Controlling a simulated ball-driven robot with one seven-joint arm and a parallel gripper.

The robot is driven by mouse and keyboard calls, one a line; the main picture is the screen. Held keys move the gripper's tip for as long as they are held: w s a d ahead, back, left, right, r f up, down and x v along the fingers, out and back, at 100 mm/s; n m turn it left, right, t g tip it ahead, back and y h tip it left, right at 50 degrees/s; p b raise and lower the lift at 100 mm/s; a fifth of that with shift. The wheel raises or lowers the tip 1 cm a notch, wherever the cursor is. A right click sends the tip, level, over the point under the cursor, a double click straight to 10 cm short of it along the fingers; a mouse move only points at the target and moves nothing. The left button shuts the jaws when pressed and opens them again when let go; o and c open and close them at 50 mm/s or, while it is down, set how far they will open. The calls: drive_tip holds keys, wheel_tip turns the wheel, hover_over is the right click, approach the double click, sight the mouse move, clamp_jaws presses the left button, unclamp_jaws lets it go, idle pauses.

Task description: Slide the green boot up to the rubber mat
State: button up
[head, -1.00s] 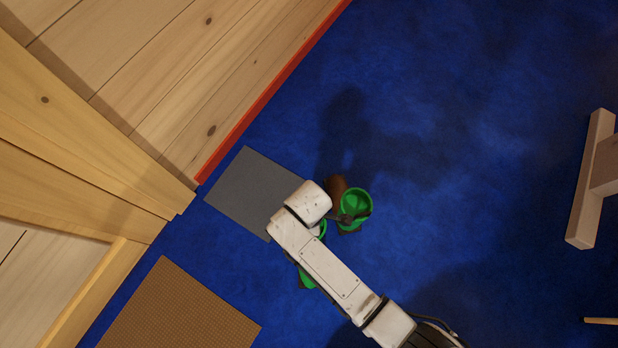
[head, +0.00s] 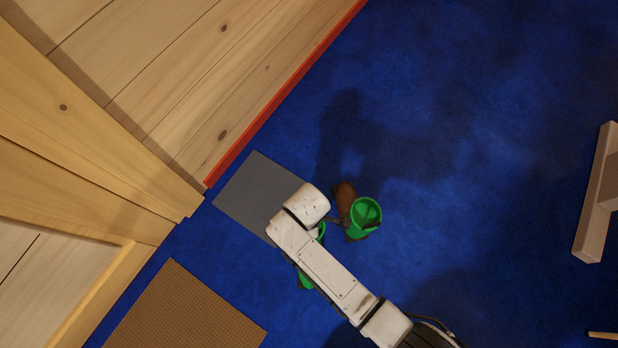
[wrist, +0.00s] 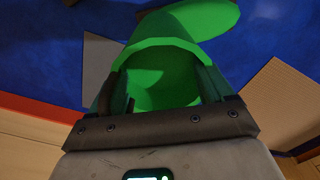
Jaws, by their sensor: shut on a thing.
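The green boot (head: 306,281) shows only in part under my arm in the head view. In the wrist view its open shaft (wrist: 163,78) faces the camera, and my gripper (wrist: 160,98) is shut on it. In the head view my gripper is hidden under the arm. The grey mat, which looks like the rubber mat (head: 254,190), lies flat beside the wooden wall; my wrist covers its right corner. It also shows at the left in the wrist view (wrist: 97,62). The gap between held boot and mat is hidden.
A brown textured mat (head: 185,312) lies at lower left. A wooden piece of furniture (head: 598,200) is at the right edge. Blue carpet between is clear.

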drive_tip(key=shift+w, duration=0.1)
drive_tip(key=o, duration=1.3)
drive_tip(key=shift+o, duration=0.2)
drive_tip(key=shift+r, duration=0.15)
wheel_tip(320, 180, up, 11)
drive_tip(key=p, duration=0.6)
drive_tip(key=shift+f, duration=0.2)
